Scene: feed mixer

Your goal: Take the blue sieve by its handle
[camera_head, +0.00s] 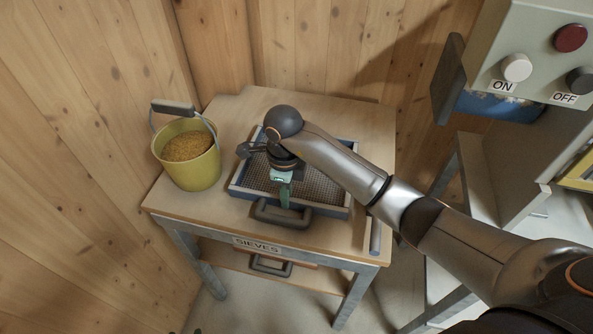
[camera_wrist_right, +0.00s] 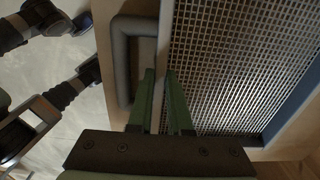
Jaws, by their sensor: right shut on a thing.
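The blue sieve (camera_head: 233,191), a blue-framed tray with a wire mesh, sits on the wooden table top, its dark handle (camera_head: 281,214) at the front edge. My right gripper (camera_head: 285,200) points down at the handle side. In the right wrist view, its green fingers (camera_wrist_right: 165,88) lie either side of the sieve's pale front wall, one in the gap between handle bar (camera_wrist_right: 120,62) and wall, one on the mesh side (camera_wrist_right: 235,60). It is shut on this wall, not around the bar. The fingertip contact is partly hidden. My left gripper is not in view.
A yellow bucket (camera_head: 199,170) of grain stands left of the sieve. The table (camera_head: 178,205) bears a SIEVES label (camera_head: 257,245); another dark handle (camera_head: 270,265) shows on its lower shelf. A grey control box (camera_head: 540,40) with ON and OFF buttons is upper right. Wooden walls close off the back.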

